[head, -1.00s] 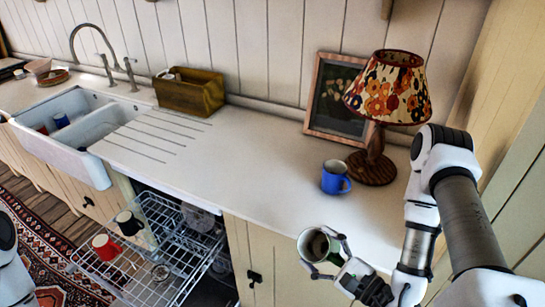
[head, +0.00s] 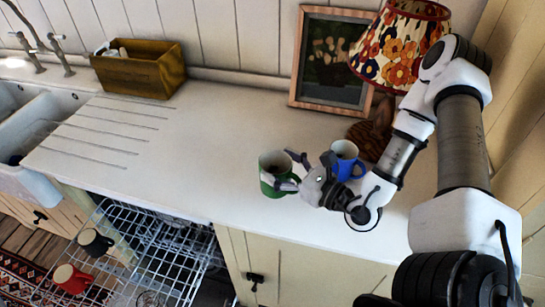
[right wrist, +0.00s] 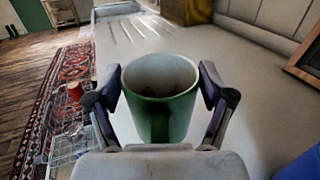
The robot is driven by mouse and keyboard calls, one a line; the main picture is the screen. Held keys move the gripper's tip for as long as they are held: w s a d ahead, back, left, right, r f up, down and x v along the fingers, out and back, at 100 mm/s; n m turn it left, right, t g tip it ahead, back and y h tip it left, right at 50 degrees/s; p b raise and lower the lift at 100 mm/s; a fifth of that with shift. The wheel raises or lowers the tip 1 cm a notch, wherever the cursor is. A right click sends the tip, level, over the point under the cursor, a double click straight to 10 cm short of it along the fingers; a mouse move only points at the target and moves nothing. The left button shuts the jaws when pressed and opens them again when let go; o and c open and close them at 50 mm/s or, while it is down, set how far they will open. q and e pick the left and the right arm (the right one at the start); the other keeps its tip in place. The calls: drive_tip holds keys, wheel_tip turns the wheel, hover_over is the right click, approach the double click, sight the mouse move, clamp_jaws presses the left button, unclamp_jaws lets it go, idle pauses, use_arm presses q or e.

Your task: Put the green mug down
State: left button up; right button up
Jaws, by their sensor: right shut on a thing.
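The green mug (head: 272,172) is over the white counter (head: 200,180), upright, left of the blue mug (head: 345,158). My right gripper (head: 293,171) is shut on the green mug from its right side. My left gripper is not in view.
A flowered lamp (head: 402,45) and a framed picture (head: 335,60) stand behind the blue mug. A wooden box (head: 138,70) is at the back left. The open dishwasher rack (head: 150,255) holds a red mug (head: 72,278) and a black mug (head: 95,242). The counter left of the green mug is clear.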

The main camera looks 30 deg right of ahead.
sight(275, 156)
drive_tip(key=w, duration=0.1)
drive_tip(key=w+d+f+b, duration=0.1)
drive_tip(key=w+b, duration=0.1)
drive_tip(key=shift+w+d+f, duration=0.25)
drive_tip(key=shift+d, duration=0.1)
drive_tip(key=w+d+f, duration=0.1)
drive_tip(key=w, duration=0.1)
drive_tip(key=w+d+f+p, duration=0.1)
drive_tip(key=w, duration=0.1)
drive_tip(key=w+d+f, duration=0.1)
drive_tip(key=w, duration=0.2)
drive_tip(key=shift+d+f, duration=0.3)
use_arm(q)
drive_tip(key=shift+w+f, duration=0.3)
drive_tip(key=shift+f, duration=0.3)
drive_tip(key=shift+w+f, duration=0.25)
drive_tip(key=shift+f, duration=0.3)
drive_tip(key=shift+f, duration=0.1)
use_arm(e)
drive_tip(key=shift+f, duration=0.15)
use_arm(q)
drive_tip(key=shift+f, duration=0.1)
use_arm(e)
drive_tip(key=o, duration=1.3)
drive_tip(key=shift+r, duration=0.2)
